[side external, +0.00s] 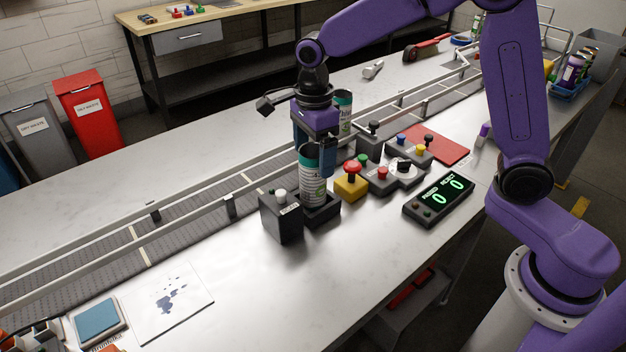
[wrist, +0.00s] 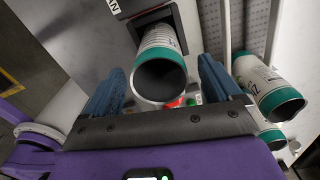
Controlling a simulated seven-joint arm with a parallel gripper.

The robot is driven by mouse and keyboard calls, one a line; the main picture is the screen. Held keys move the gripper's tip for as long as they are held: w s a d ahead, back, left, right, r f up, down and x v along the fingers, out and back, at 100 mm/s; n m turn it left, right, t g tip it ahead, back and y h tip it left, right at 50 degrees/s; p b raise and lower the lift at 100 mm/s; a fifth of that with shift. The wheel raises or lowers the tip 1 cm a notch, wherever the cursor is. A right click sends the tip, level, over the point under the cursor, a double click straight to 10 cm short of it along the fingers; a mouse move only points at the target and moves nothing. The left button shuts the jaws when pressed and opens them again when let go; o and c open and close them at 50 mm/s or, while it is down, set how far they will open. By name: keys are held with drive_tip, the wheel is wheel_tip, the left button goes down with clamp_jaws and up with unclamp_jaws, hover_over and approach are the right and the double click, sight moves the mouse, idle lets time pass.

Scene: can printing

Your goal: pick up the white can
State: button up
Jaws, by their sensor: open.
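A white can (side external: 313,182) with green bands and printed text stands upright in a black square holder (side external: 321,213). In the wrist view the same can (wrist: 163,47) shows its open, dark top toward me, between my two blue fingers. My gripper (wrist: 161,66) is open and holds nothing. In the side view my gripper (side external: 315,140) is at the upper end of this can, pointing down. A gap shows between the can and each finger in the wrist view. A similar can (side external: 344,112) stands behind on the conveyor; it also shows in the wrist view (wrist: 262,82).
A black box (side external: 281,217) with a white knob stands left of the holder. A yellow box (side external: 351,185) with a red button and other button boxes stand to the right. Conveyor rails (side external: 190,197) run behind. Another can (wrist: 272,138) is partly visible at the wrist view's right.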

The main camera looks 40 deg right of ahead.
drive_tip(key=shift+f, duration=0.75)
drive_tip(key=c, duration=1.5)
drive_tip(key=shift+r, duration=0.15)
